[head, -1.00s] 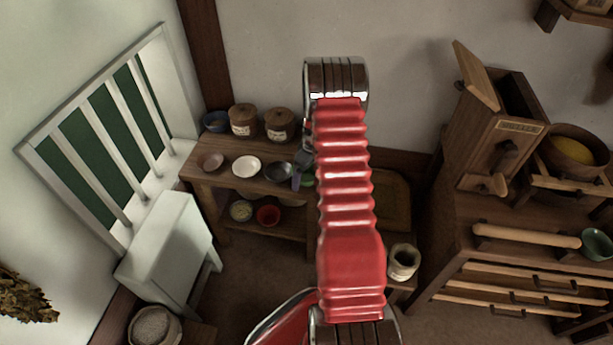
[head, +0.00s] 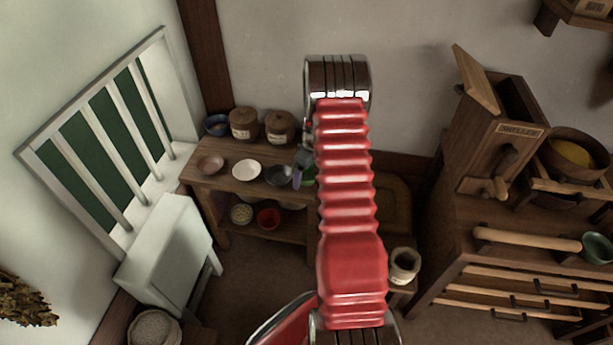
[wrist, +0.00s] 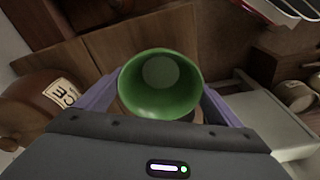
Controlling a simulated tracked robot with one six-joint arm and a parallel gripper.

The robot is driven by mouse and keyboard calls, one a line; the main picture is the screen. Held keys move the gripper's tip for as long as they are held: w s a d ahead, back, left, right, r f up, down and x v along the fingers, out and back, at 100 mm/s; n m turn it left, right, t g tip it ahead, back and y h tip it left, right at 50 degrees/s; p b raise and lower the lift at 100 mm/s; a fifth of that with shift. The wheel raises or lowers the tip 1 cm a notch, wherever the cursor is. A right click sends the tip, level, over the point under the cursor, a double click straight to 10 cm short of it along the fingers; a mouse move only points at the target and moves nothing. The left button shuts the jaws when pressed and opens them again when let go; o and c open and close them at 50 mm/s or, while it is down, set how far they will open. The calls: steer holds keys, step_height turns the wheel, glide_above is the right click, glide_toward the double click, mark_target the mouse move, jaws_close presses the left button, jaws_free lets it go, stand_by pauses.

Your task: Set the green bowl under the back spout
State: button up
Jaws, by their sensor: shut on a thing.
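The green bowl (wrist: 160,95) sits between the two lavender fingers of my gripper (wrist: 160,88) in the wrist view, and the fingers are shut on its sides. Its open round mouth faces the camera and it looks empty. In the head view only a small green part of the bowl (head: 308,179) shows over the low bench, beside one finger; my arm hides the rest. A wooden sheller (head: 497,130) stands on the cabinet at the right, with a crank and a small wooden lip low on its front. I cannot tell which part is the back spout.
The bench (head: 208,182) carries a white bowl (head: 246,170), a dark bowl (head: 278,176) and lidded jars (head: 243,123). Another green bowl (head: 597,247) stands at the far right, near a rolling pin (head: 527,239). An open jar (head: 404,264) stands low beside my arm.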

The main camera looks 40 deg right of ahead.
mark_target(306, 179)
step_height(306, 179, up, 8)
steer(key=shift+f, duration=0.2)
stand_by(0.6)
steer(key=a+r+m, duration=0.1)
steer(key=a+r, duration=0.4)
steer(key=a, duration=0.7)
steer(key=w+a+r+m, duration=0.1)
steer(key=a+r, duration=0.4)
steer(key=a, duration=0.8)
steer(key=w+a+r+m, duration=0.1)
steer(key=a+r, duration=0.4)
steer(key=a, duration=0.7)
steer(key=shift+w+a+r, duration=0.15)
steer(key=shift+w, duration=0.05)
steer(key=shift+a, duration=0.15)
